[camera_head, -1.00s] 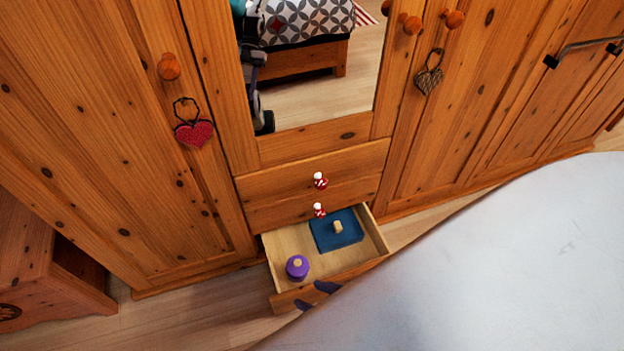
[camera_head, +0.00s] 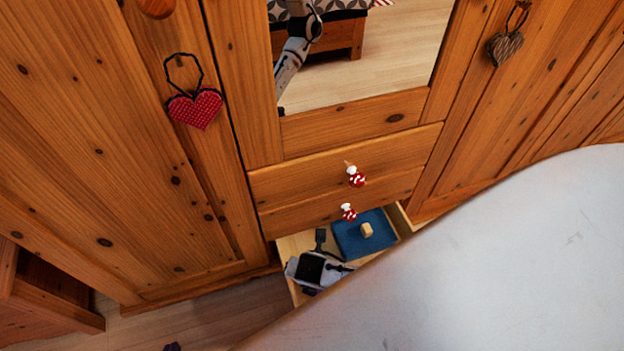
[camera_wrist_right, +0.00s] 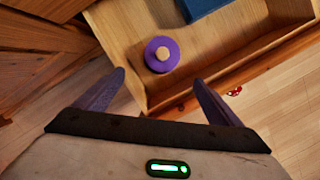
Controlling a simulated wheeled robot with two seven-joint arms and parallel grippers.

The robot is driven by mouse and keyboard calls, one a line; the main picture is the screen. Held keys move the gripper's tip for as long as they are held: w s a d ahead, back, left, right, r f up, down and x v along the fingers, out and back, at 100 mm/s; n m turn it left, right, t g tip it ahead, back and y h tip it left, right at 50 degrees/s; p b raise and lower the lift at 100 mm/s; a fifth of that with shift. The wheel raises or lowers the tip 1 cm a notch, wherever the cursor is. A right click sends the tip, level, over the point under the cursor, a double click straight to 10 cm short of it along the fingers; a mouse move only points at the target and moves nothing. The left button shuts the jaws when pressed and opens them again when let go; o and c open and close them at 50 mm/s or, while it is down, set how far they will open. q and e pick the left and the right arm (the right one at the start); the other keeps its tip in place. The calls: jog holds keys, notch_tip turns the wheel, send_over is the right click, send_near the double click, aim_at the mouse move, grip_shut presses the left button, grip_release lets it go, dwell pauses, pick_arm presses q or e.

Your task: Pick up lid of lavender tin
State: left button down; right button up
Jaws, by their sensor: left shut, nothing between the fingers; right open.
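The lavender tin (camera_wrist_right: 150,62), purple with a light wooden knob on its lid (camera_wrist_right: 162,53), stands in the open drawer near its front left corner in the right wrist view. In the head view it is hidden behind a white and black wrist part of mine. My right gripper (camera_wrist_right: 159,78) is open and empty, its purple fingers spread on this side of the tin, apart from it. Of my left gripper (camera_head: 172,347) only a dark purple tip shows at the bottom edge of the head view. It is shut and empty, away from the drawer.
The open drawer (camera_wrist_right: 115,45) also holds a blue box (camera_head: 350,236) with a wooden knob, right of the tin; it also shows in the right wrist view (camera_wrist_right: 203,7). The wooden wardrobe (camera_head: 110,170) rises behind. A large white surface covers the lower right of the head view.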

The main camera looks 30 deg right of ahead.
jog(key=shift+n, duration=0.4)
jog(key=b+x, duration=0.1)
jog(key=x, duration=0.1)
jog(key=b+x, duration=0.1)
jog(key=x, duration=0.1)
jog(key=b+x, duration=0.1)
jog(key=x, duration=0.1)
jog(key=shift+w+d, duration=0.25)
jog(key=shift+d, duration=0.2)
jog(key=f+b, duration=0.1)
jog(key=w+d+f+b, duration=0.1)
jog(key=f, duration=0.1)
jog(key=d+f+b, duration=0.1)
jog(key=shift+w+f+b, duration=0.15)
jog(key=shift+w+b, duration=0.2)
jog(key=shift+w, duration=0.05)
jog(key=shift+w+f, duration=0.1)
jog(key=shift+f, duration=0.15)
pick_arm(q)
jog(key=d+f+m+g, duration=0.1)
jog(key=d+f, duration=0.1)
jog(key=w+d+f+g+h, duration=0.1)
jog(key=f, duration=0.1)
jog(key=shift+w+d+f+m, duration=0.2)
jog(key=shift+d+m, duration=0.2)
